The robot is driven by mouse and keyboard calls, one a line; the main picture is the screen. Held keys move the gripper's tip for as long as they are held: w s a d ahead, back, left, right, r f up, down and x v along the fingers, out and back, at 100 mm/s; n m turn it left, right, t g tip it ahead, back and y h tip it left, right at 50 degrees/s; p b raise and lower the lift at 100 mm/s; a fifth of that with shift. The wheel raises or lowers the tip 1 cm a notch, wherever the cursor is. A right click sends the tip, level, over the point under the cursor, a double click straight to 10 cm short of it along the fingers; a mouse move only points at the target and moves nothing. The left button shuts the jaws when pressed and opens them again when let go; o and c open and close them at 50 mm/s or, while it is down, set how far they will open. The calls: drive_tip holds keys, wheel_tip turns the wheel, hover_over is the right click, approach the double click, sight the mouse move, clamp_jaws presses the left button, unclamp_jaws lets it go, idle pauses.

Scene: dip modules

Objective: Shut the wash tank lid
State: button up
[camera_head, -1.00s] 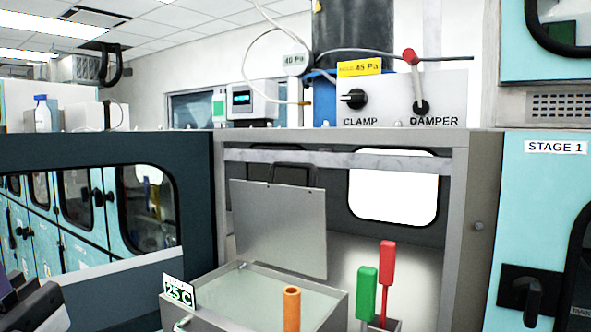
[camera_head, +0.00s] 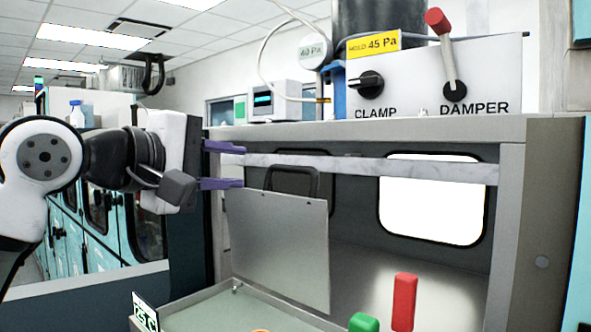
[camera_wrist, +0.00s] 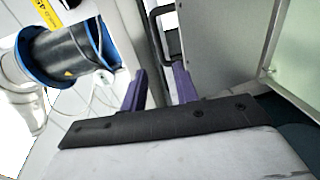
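The wash tank lid (camera_head: 280,245) is a flat grey panel with a black loop handle (camera_head: 291,170) on its top edge. It stands open, raised at the back of the wash tank (camera_head: 190,303), whose rim shows at the bottom of the head view. My gripper (camera_head: 236,165) is left of the lid handle, its two purple fingers apart and pointing right, with nothing between them. In the wrist view the fingers (camera_wrist: 158,88) are apart, with the handle (camera_wrist: 157,32) and lid (camera_wrist: 222,35) beyond them.
A grey frame bar (camera_head: 400,168) crosses above the lid. A red handle (camera_head: 404,300) and a green handle (camera_head: 363,322) stand at the tank's right. The panel above carries a clamp knob (camera_head: 369,85) and red-tipped damper lever (camera_head: 446,55).

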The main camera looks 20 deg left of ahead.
sight(288, 170)
drive_tip(key=p+x, duration=0.2)
drive_tip(key=x, duration=0.4)
drive_tip(key=p+x, duration=0.2)
drive_tip(key=x, duration=0.4)
drive_tip(key=shift+d+r, duration=0.2)
drive_tip(key=shift+r, duration=0.05)
drive_tip(key=shift+w+d+f+p, duration=0.15)
drive_tip(key=shift+w+p, duration=0.2)
drive_tip(key=shift+w, duration=0.05)
clamp_jaws()
